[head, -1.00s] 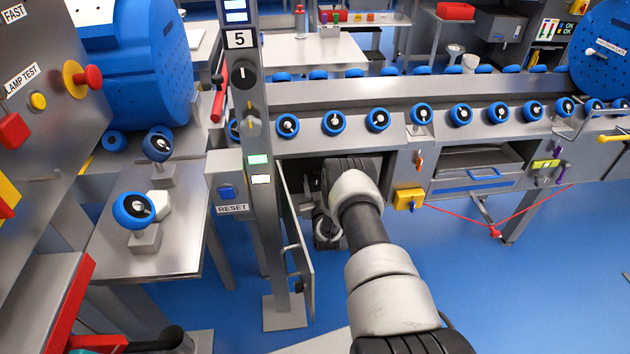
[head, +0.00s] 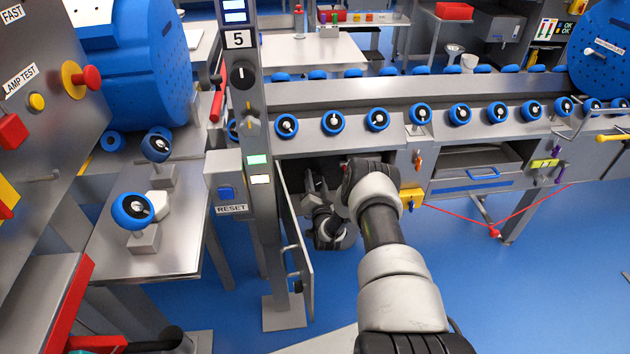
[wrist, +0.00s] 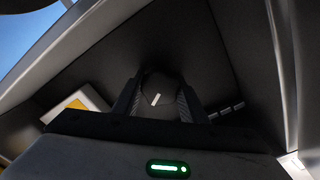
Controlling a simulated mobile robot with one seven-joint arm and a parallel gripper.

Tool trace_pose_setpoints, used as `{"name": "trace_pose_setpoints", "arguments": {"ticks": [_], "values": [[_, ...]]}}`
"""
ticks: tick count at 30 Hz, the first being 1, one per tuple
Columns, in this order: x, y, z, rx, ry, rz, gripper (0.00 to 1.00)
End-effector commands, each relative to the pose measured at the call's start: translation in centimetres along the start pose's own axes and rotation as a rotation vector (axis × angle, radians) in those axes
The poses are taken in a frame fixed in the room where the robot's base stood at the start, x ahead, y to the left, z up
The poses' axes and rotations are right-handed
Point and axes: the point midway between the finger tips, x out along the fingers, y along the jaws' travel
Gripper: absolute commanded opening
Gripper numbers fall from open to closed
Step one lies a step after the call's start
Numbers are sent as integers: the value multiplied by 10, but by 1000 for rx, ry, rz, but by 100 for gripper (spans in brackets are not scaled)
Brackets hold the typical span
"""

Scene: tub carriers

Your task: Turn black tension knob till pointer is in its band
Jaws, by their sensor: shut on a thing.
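The black tension knob (wrist: 158,86) shows in the wrist view as a dark round shape with a short white line on it. The line tilts a little to the right at its top. My gripper (wrist: 160,100) is shut on the knob, one finger on each side. In the head view my arm reaches into the dark open bay under the conveyor, and the knob cannot be made out there. A yellow-edged plate with a pale face (wrist: 78,103) shows left of the knob in the wrist view. I cannot make out a pointer or its band.
An open door (head: 296,245) with a handle stands left of my arm. A yellow box (head: 410,196) sits right of my elbow, with a red cord running right. Bay walls closely surround my gripper.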

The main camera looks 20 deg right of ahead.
Motion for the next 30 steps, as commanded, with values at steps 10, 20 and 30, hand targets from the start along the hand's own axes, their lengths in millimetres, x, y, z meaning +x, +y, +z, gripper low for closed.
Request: {"name": "trace_pose_setpoints", "arguments": {"ticks": [10,20,30], "values": [[-2,3,2,309,-4,4,16],[-2,3,3,499,-4,4,16],[-2,2,4,565,-6,3,16]]}}
